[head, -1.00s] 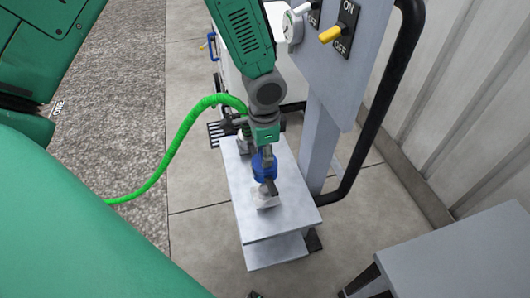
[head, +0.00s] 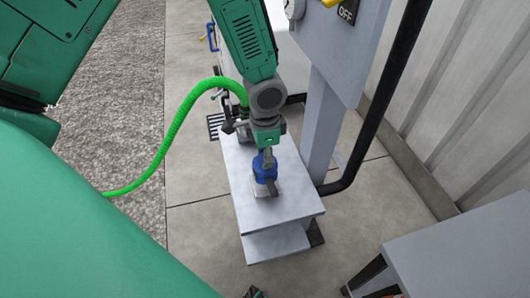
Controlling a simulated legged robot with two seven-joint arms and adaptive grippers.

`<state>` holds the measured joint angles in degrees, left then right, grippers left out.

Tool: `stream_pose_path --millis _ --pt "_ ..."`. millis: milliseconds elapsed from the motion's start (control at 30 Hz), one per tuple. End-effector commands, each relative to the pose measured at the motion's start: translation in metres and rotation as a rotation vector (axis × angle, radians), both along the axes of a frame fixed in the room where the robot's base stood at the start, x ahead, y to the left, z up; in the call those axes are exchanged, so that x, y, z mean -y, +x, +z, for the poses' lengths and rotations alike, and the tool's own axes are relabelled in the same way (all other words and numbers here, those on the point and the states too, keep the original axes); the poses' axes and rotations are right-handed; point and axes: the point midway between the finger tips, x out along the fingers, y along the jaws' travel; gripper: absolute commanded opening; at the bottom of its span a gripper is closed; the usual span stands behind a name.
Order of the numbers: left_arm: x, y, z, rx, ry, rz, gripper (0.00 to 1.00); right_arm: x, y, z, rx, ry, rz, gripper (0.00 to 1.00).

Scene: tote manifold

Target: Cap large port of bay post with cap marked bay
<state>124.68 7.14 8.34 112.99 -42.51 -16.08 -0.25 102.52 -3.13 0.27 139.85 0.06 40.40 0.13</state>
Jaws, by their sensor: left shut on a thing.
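My left gripper (head: 267,158) reaches down over a grey bench and is shut on a blue piece (head: 264,172), which looks like a cap. A pale, plate-like part (head: 262,189) shows just under the blue piece, low over the bench top. I cannot tell whether it touches the bench. No marking can be read on the blue piece. A metal fitting (head: 243,130) stands at the back of the bench, partly hidden behind my left wrist. I cannot make out its ports. My right gripper does not show clearly.
The grey bench (head: 285,207) has bare top around the gripper. A green hose (head: 166,155) curves from the fitting to the left. A grey panel post (head: 318,130) and a black rail (head: 376,130) stand to the right. Another grey surface (head: 470,255) lies at lower right.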

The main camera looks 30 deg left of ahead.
Motion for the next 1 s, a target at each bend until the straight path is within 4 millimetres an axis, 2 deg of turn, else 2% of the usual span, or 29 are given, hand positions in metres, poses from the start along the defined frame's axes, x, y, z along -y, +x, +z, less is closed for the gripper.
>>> stream_pose_path --millis 500,867,900,967,1000 --pt "0.0 0.0 -0.036 0.0 0.0 0.0 0.0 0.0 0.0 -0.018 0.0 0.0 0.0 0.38" --pt "0.0 0.0 -0.038 0.001 -0.001 0.001 0.0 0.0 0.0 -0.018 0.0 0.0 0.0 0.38" --pt "0.0 0.0 -0.038 0.001 -0.001 0.001 0.3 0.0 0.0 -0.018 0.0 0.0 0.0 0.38" --pt "0.0 0.0 -0.038 0.001 -0.001 0.001 0.51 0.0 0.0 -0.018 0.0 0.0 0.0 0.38" --pt "0.0 0.0 -0.038 0.001 -0.001 0.0 0.51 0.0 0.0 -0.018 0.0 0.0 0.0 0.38"
